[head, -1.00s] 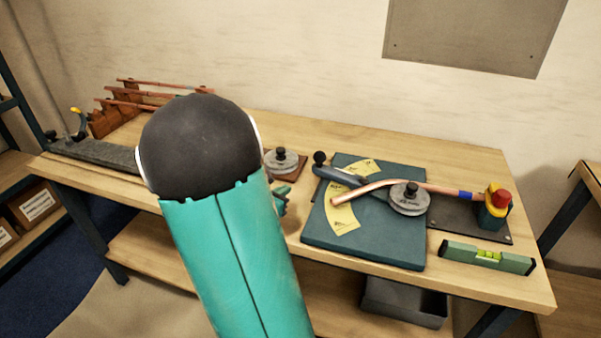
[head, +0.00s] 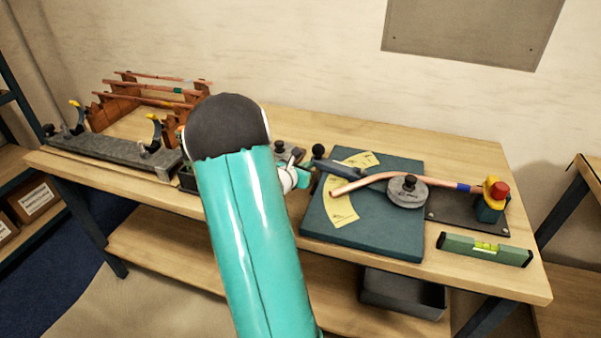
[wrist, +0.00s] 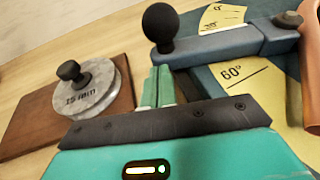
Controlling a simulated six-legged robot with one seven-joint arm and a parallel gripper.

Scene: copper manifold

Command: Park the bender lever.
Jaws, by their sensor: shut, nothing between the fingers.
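The bender lever (head: 337,167) is a blue-grey bar with a black ball knob (head: 318,150) at its left end. It lies over the left part of the blue bender plate (head: 375,235), and the copper tube (head: 420,183) hides part of it. In the wrist view the lever (wrist: 222,43) and its knob (wrist: 160,27) are close beyond my fingers. My gripper (wrist: 160,86) is shut and empty, just on the near side of the knob end; contact cannot be told. In the head view my gripper (head: 302,179) is left of the plate, partly hidden by my arm.
A 15 mm grey disc (wrist: 88,92) sits on a brown board (wrist: 30,130) left of my fingers. A yellow angle scale (head: 340,208) lies on the plate. A red-and-yellow clamp (head: 493,200) holds the tube's right end. A green level (head: 485,249) lies at the front right.

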